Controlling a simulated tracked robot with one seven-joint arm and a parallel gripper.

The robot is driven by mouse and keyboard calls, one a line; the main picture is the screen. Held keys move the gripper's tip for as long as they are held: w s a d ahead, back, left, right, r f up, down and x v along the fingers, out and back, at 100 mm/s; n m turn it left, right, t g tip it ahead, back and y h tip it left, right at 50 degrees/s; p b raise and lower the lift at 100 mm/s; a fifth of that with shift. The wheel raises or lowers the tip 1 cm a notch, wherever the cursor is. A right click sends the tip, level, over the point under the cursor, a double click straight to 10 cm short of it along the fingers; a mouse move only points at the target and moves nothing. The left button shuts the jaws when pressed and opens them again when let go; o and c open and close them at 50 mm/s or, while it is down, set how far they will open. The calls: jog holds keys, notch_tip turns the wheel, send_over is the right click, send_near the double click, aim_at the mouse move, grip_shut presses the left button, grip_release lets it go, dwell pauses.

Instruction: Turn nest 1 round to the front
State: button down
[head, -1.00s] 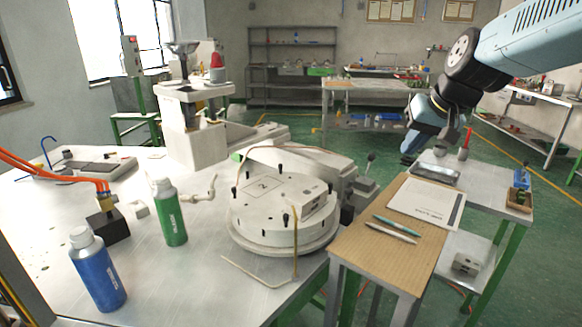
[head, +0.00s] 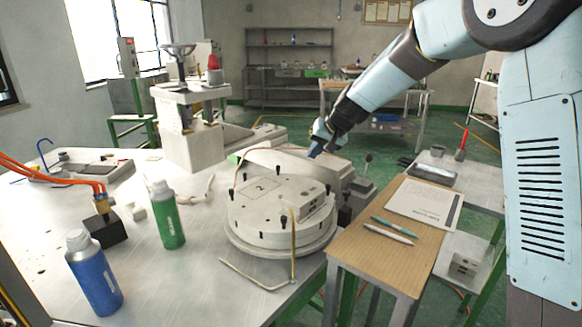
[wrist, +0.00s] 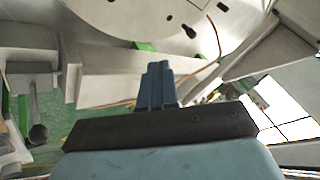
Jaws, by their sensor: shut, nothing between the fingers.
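A round white turntable (head: 262,222) sits at the right end of the metal table, with a plate marked "2" (head: 262,186) on top and several black knobs around it. A light block (head: 310,201) and an upright brass rod (head: 292,245) are on its near right side. No mark "1" is readable. My gripper (head: 315,152) is shut and empty, above the back right of the turntable, apart from it. In the wrist view my shut fingers (wrist: 158,85) point toward the turntable's pale disc (wrist: 160,15), whose far part is cut off by the frame.
A green bottle (head: 167,215) and a blue bottle (head: 95,272) stand left of the turntable. A machine column (head: 190,130) stands behind. A side table (head: 390,235) with papers and pens is at the right. A thin wire (head: 258,150) arches behind the turntable.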

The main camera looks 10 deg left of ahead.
send_near(281, 175)
jog(key=w+f, duration=0.1)
jog(key=f, duration=0.1)
jog(key=w+d+f, duration=0.1)
jog(key=f, duration=0.1)
jog(key=shift+w+d+f, duration=0.15)
jog(key=shift+w+d, duration=0.05)
jog(key=shift+d, duration=0.05)
jog(key=shift+s+a, duration=0.1)
jog(key=shift+a, duration=0.9)
jog(key=shift+s+a, duration=0.1)
jog(key=shift+a, duration=0.95)
jog(key=shift+a, duration=0.1)
